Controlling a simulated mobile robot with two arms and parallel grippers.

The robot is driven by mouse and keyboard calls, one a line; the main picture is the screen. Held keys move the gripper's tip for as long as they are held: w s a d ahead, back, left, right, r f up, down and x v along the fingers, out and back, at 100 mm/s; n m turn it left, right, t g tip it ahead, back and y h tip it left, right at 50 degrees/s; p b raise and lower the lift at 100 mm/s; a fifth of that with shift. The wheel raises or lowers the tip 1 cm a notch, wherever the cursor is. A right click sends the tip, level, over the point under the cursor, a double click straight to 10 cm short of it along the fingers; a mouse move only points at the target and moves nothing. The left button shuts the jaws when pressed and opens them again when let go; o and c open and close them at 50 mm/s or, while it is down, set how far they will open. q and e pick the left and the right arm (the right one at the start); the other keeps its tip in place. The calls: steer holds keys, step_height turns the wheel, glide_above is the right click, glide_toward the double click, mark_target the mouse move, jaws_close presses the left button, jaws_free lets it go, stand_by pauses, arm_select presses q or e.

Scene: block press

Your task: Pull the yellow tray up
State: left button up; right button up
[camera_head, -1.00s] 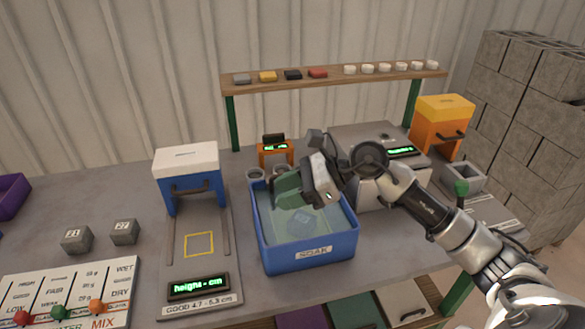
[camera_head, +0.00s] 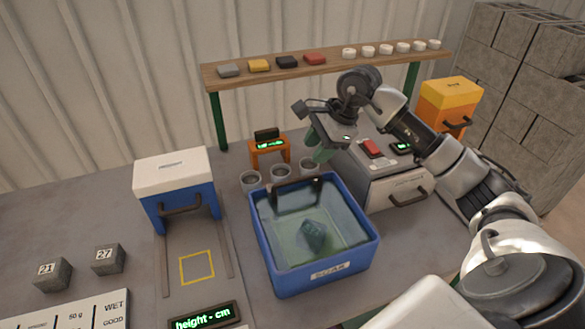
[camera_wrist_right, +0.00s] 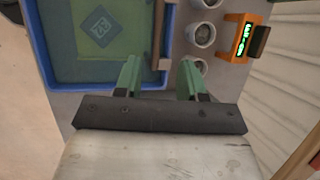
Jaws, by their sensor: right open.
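The blue SOAK tub (camera_head: 280,277) holds clear greenish liquid. A numbered grey block (camera_head: 314,233) lies under the liquid, tilted in the picture. In the right wrist view, the yellow-green tray floor (camera_wrist_right: 72,48) shows beneath the block (camera_wrist_right: 101,26). A dark handle bar (camera_head: 297,194) stands at the tub's back edge and also shows in the right wrist view (camera_wrist_right: 158,40). My right gripper (camera_head: 322,150) is open and empty, above and behind the tub's back right. Its green fingers (camera_wrist_right: 160,78) point toward the handle, with a gap left. My left gripper is not in view.
Several small cups (camera_head: 280,174) stand close behind the tub. An orange display stand (camera_head: 268,147) is behind them. A grey machine (camera_head: 395,185) stands right of the tub, a blue height gauge (camera_head: 178,195) left. A wooden shelf (camera_head: 345,62) spans the back.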

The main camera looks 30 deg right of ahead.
mark_target(298, 180)
steer(key=p+x, duration=0.2)
steer(key=x, duration=0.5)
steer(key=shift+s+a+f, duration=0.1)
steer(key=shift+s+a, duration=0.05)
steer(key=shift+a, duration=0.1)
steer(key=shift+p+x, duration=0.3)
steer(key=shift+x, duration=0.6)
steer(key=shift+f, duration=0.2)
steer(key=shift+c, duration=1.1)
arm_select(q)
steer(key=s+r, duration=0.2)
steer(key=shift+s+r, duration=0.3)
arm_select(e)
jaws_close()
